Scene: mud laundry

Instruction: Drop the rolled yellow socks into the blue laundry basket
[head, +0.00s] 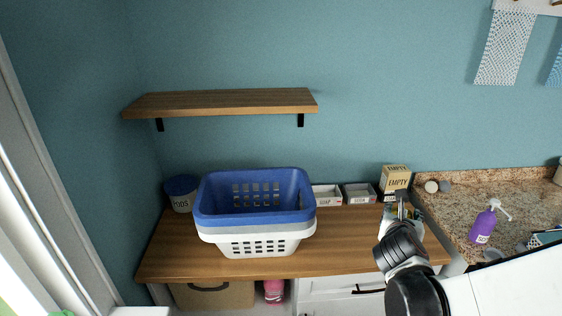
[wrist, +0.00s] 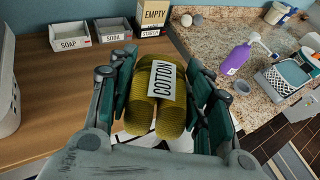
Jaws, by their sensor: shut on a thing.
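The rolled yellow socks (wrist: 145,113), with a white "COTTON" label, sit between the two fingers of my gripper (wrist: 162,75) in the wrist view. My gripper is shut on them. In the head view my gripper (head: 402,198) is over the right end of the wooden counter, and the socks cannot be made out there. The blue laundry basket (head: 225,215) is nested in light baskets on the counter, well to the left of my gripper. It is open at the top, and no contents show.
A pods tub (head: 181,193) stands left of the baskets. A soap box (head: 327,196), a soda box (head: 359,194) and a starch box (head: 395,178) stand along the wall. A wooden shelf (head: 220,102) hangs above the baskets. A purple bottle (head: 483,227) stands on the granite counter.

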